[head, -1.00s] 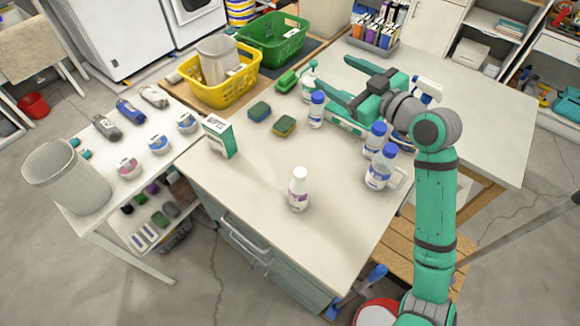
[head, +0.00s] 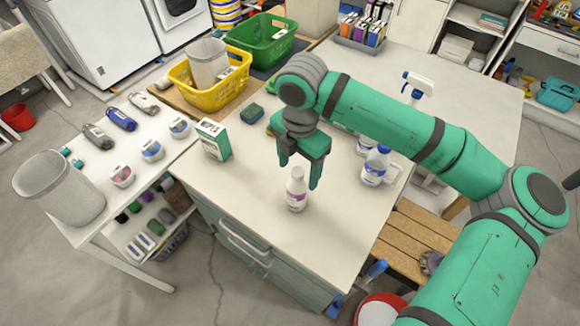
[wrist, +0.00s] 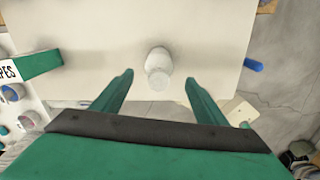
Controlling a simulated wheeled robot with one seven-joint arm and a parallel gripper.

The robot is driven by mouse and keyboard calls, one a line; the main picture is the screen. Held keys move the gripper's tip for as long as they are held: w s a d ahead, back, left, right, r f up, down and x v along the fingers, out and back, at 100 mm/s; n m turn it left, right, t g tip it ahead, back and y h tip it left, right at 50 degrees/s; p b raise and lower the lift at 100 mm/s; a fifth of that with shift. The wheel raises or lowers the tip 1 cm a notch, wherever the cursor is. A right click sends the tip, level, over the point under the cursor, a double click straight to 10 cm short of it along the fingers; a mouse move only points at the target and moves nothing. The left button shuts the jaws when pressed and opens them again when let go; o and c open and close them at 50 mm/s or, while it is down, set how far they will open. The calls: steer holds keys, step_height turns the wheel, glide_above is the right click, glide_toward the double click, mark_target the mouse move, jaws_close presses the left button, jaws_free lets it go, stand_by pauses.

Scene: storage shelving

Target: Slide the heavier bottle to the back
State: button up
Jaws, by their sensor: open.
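A small white bottle with a purple label (head: 297,190) stands upright near the front of the white counter (head: 262,228). My gripper (head: 301,172) is open, fingers pointing down, just above and behind this bottle in the head view. In the wrist view the bottle (wrist: 158,68) stands beyond and between the two fingertips, and nothing is held. A larger white jug with a blue cap (head: 376,165) stands at the counter's right side. Another bottle (head: 366,144) behind it is partly hidden by my arm. Which bottle is heavier cannot be told.
A white and green box (head: 213,139) stands at the counter's left edge. A sponge (head: 251,114) lies behind it. A yellow basket (head: 183,88) and a green basket (head: 262,55) stand farther back. A spray bottle (head: 415,88) stands back right. The counter's front is clear.

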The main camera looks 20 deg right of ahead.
mark_target(297, 190)
steer(key=shift+f, duration=0.1)
step_height(297, 190, down, 11)
steer(key=shift+r, duration=0.2)
stand_by(0.6)
steer(key=c, duration=1.4)
steer(key=shift+w, duration=0.15)
steer(key=shift+c, duration=0.2)
